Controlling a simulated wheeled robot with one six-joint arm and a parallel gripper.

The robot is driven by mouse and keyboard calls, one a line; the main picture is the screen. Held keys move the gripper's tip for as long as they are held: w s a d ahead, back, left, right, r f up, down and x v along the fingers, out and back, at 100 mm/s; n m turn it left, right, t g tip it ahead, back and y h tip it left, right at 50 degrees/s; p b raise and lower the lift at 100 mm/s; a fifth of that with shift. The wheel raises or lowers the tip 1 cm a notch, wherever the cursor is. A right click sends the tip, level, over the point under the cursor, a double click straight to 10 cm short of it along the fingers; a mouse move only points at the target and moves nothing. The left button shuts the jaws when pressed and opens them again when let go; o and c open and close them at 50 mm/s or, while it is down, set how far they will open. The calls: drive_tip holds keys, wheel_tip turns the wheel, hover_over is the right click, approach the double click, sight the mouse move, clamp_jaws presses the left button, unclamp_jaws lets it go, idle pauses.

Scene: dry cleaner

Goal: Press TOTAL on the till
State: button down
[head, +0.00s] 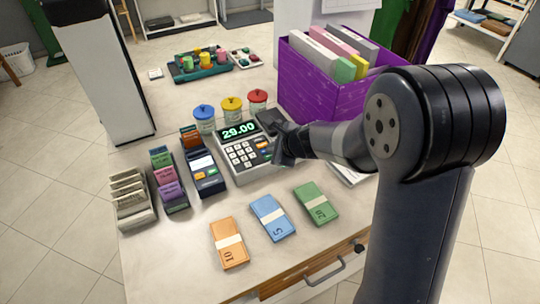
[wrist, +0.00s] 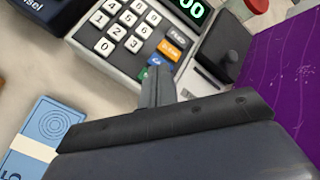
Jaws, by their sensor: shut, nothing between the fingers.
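The grey till (head: 243,158) stands on the counter, its green-lit display (head: 240,130) reading 29.00. It also shows in the wrist view (wrist: 110,62), with white number keys (wrist: 128,28) and a column of function keys at their right. In that column are a grey key (wrist: 178,36), an orange key (wrist: 169,49) and a blue key (wrist: 153,62). My gripper (head: 281,158) is shut and empty at the till's right side. In the wrist view my fingertips (wrist: 157,70) overlap the column's lower end, partly covering the blue key. I cannot read a TOTAL label or tell whether the fingers touch a key.
A purple box of folders (head: 325,90) stands behind my arm. A card terminal (head: 205,175) is left of the till, and several lidded jars (head: 231,108) are behind it. Orange (head: 229,243), blue (head: 272,217) and green (head: 316,204) banknote bundles lie in front.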

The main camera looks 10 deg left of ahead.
drive_tip(key=shift+f, duration=0.1)
drive_tip(key=shift+f+b, duration=0.35)
drive_tip(key=shift+b, duration=0.15)
drive_tip(key=shift+f+b, duration=0.3)
drive_tip(key=shift+b, duration=0.05)
idle(0.6)
drive_tip(key=shift+r, duration=0.15)
drive_tip(key=shift+r+p, duration=0.55)
drive_tip(key=shift+p, duration=0.15)
wheel_tip(320, 180, up, 5)
drive_tip(key=p, duration=0.4)
drive_tip(key=shift+r+p, duration=0.1)
drive_tip(key=shift+p, duration=0.25)
idle(0.4)
